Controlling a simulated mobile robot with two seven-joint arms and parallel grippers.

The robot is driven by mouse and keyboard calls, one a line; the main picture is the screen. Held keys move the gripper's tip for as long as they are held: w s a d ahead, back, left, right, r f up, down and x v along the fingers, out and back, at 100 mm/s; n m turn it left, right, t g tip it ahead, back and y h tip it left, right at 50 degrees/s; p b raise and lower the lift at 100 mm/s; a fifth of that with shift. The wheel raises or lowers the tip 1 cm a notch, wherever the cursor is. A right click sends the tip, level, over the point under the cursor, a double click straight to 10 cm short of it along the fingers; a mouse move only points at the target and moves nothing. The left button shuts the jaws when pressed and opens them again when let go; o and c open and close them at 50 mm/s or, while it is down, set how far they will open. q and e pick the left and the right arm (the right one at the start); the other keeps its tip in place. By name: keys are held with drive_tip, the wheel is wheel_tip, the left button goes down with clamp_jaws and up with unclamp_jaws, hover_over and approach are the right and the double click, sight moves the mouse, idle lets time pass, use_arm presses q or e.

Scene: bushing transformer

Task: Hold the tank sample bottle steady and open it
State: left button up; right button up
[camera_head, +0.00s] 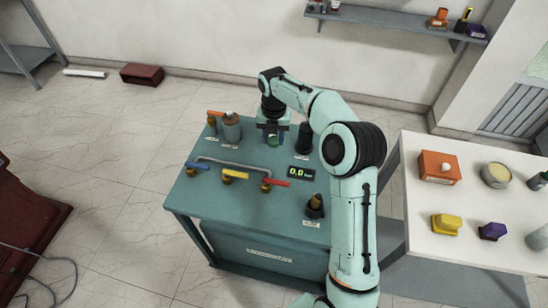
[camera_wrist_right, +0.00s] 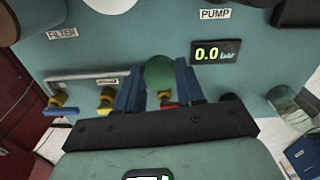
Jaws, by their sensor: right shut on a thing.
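My right gripper (camera_head: 272,131) reaches down over the back of the teal bench (camera_head: 222,206). It is shut on a small green round thing (camera_head: 273,141), which looks like the tank sample bottle or its cap. In the right wrist view the same green thing (camera_wrist_right: 159,72) sits between the two blue fingers of my right gripper (camera_wrist_right: 158,82). The lower part of what I hold is hidden, so I cannot tell whether it is open. My left gripper is not in view.
Valves with blue (camera_head: 197,166), yellow (camera_head: 235,175) and red (camera_head: 275,183) handles stand toward the front. A grey canister (camera_head: 231,129) is left of the gripper, a dark cylinder (camera_head: 304,138) right. A display (camera_head: 300,173) reads 0.0 bar. A white table (camera_head: 468,212) is at right.

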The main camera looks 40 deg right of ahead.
sight(273, 139)
drive_tip(key=f, duration=0.3)
drive_tip(key=shift+w+f, duration=0.2)
drive_tip(key=shift+f, duration=0.15)
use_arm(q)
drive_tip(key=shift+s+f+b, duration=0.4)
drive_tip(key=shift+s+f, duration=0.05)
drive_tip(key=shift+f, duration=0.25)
use_arm(e)
wheel_tip(273, 139, down, 6)
drive_tip(key=shift+r, duration=0.15)
drive_tip(key=o, duration=1.2)
drive_tip(key=shift+c, duration=0.2)
